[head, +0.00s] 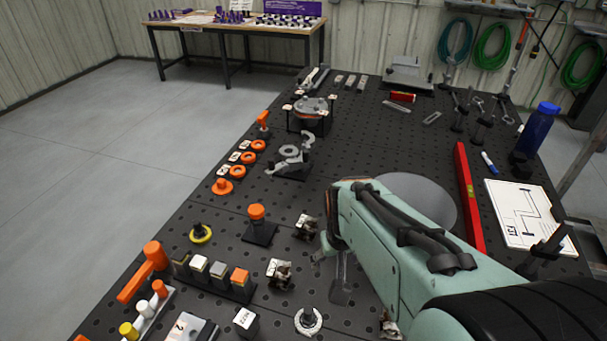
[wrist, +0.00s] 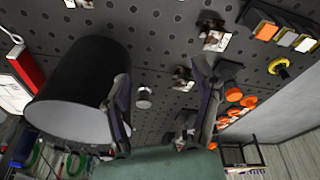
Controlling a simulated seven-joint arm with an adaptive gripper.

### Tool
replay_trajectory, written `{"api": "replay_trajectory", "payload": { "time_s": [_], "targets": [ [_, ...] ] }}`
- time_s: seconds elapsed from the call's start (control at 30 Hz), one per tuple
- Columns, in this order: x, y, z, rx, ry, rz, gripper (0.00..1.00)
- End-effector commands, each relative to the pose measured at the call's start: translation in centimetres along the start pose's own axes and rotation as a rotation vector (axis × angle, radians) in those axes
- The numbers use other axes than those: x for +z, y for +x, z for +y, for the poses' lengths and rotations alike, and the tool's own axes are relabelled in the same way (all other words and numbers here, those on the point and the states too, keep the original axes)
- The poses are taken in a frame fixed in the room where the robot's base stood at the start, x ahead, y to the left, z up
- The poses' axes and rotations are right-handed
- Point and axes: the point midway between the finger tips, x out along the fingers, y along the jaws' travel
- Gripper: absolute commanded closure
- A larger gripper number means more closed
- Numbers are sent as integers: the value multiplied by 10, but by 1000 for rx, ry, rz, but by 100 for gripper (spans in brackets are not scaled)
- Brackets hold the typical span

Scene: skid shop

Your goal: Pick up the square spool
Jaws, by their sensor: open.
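My gripper (head: 331,270) is open over the black perforated bench, left of the pale green arm in the head view. In the wrist view its two dark fingers (wrist: 160,72) stand wide apart with nothing held. A small grey round piece (wrist: 143,98) shows on the bench between them; its spot is behind my arm in the head view. Small metal pieces on pale labels (head: 306,227) and (head: 279,273) stand left of the gripper, one also in the wrist view (wrist: 213,40). I cannot tell which piece is the square spool.
A large black drum (wrist: 85,80) with a grey top (head: 418,192) stands close by, beside a red level (head: 469,200). Coloured caps on a block (head: 212,275), an orange knob (head: 257,213) and a yellow ring (head: 200,234) line the left side.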

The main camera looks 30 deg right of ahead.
Motion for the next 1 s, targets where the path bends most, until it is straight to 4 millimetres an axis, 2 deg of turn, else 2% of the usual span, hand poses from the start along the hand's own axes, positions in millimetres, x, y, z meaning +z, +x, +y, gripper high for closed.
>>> {"api": "replay_trajectory", "payload": {
  "time_s": [0.03,0.1,0.2,0.3,0.47,0.7,1.0],
  "targets": [
    [0,21,30,17,95,-44,37],
    [10,47,65,26,213,-105,37],
    [35,73,99,14,350,-192,37],
    [57,86,117,0,439,-244,37],
    [70,96,128,0,489,-259,37],
    [81,139,124,-1,488,-261,37],
    [89,171,122,0,487,-259,37]
  ]
}}
